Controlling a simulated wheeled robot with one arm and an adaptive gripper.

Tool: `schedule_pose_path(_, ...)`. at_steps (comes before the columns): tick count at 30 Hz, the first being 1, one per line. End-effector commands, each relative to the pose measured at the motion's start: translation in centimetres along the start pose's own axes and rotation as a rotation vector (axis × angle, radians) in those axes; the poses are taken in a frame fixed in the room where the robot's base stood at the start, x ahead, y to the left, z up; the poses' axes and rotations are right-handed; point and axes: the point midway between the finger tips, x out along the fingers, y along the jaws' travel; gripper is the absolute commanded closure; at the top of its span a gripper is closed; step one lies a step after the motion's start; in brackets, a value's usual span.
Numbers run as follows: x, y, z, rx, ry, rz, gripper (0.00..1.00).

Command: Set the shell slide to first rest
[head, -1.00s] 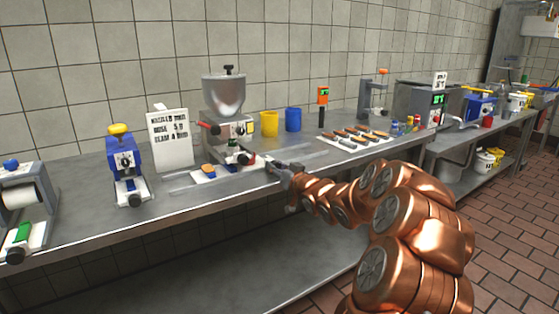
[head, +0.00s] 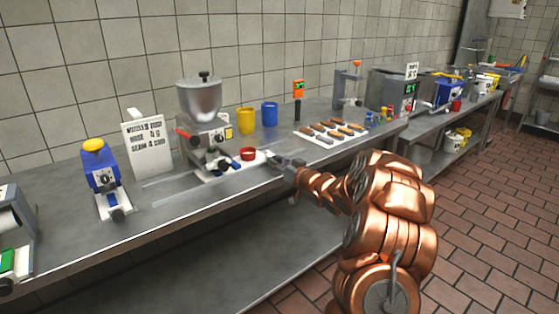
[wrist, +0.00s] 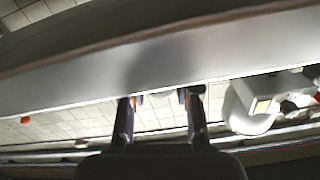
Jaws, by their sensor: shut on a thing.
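The depositor (head: 199,105), with its steel hopper, stands on the steel counter. The shell slide (head: 240,166) is a white strip running out to the right from under its nozzle, with a red ring-like part (head: 248,154) on top. My gripper (head: 276,160) is at the slide's right end and shut on it. The exact contact is too small to see in the head view. In the wrist view my two fingers (wrist: 158,100) straddle a spot at the edge of a pale band. The slide's left part is hidden behind the dark nozzle parts, and no shell shows on it clearly.
A white sign (head: 147,147) and a blue device with a yellow top (head: 102,175) stand to the left. Yellow (head: 246,121) and blue (head: 269,114) cups are behind. A tray of brown pieces (head: 328,139) lies to the right. The counter front is clear.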

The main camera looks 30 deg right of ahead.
Motion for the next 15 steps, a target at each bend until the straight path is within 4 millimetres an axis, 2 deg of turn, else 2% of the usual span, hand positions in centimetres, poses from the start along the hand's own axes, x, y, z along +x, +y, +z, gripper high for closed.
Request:
schedule_pose_path(6, 0.02, -0.05, -0.36, -0.002, 0.007, -0.002, 1.00)
schedule_pose_path(7, 0.01, -0.05, -0.36, -0.002, 0.007, -0.002, 0.67)
schedule_pose_path(13, -0.04, 0.04, -0.20, -0.001, 0.004, 0.000, 0.47)
schedule_pose_path(15, -0.05, 0.06, -0.15, 0.000, 0.004, 0.001, 0.42)
